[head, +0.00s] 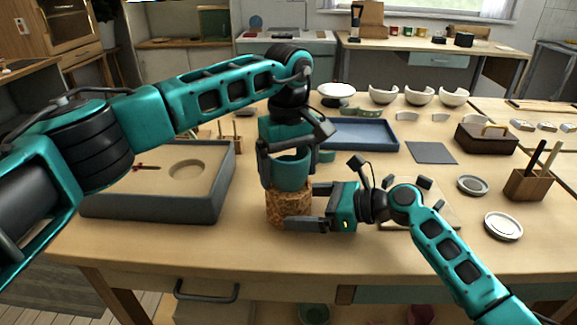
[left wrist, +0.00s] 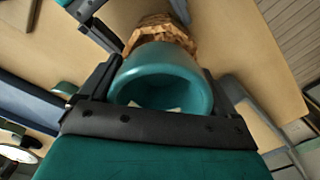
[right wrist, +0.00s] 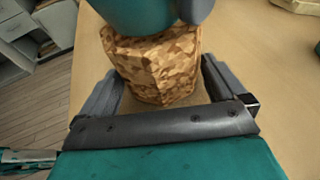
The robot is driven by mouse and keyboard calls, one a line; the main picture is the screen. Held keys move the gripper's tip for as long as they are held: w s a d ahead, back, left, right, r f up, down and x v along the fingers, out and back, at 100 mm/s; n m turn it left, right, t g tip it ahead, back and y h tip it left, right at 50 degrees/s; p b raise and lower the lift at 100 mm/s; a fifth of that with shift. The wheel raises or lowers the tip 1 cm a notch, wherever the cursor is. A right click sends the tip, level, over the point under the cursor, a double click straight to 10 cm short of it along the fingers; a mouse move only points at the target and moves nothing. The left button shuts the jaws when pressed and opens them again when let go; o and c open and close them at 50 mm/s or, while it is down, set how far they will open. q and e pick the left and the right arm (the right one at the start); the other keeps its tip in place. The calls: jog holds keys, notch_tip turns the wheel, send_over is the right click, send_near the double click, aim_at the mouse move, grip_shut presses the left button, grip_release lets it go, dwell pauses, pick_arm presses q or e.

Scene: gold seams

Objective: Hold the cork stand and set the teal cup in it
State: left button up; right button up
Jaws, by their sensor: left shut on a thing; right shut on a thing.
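The cork stand (head: 288,208) stands upright on the table near its front edge. My right gripper (head: 308,208) is shut on it from the right; the right wrist view shows the speckled stand (right wrist: 155,68) between the fingers. The teal cup (head: 291,173) is upright, directly above the stand, its lower end at the stand's top. My left gripper (head: 288,165) is shut on the cup from above and behind. The left wrist view shows the cup's open mouth (left wrist: 160,90) between the fingers, with the stand (left wrist: 160,32) just beyond. How deep the cup sits is hidden.
A grey box with a sand-coloured top (head: 215,207) stands to the left. Behind are a blue tray (head: 362,135) and white bowls (head: 383,94).

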pick_arm(q)
jog(key=shift+f, duration=0.6)
dwell(1.1)
jog(key=o, duration=0.7)
jog(key=shift+f, duration=0.1)
jog(key=shift+r, duration=3.15)
pick_arm(e)
jog(key=o, duration=0.4)
jog(key=shift+c, duration=0.2)
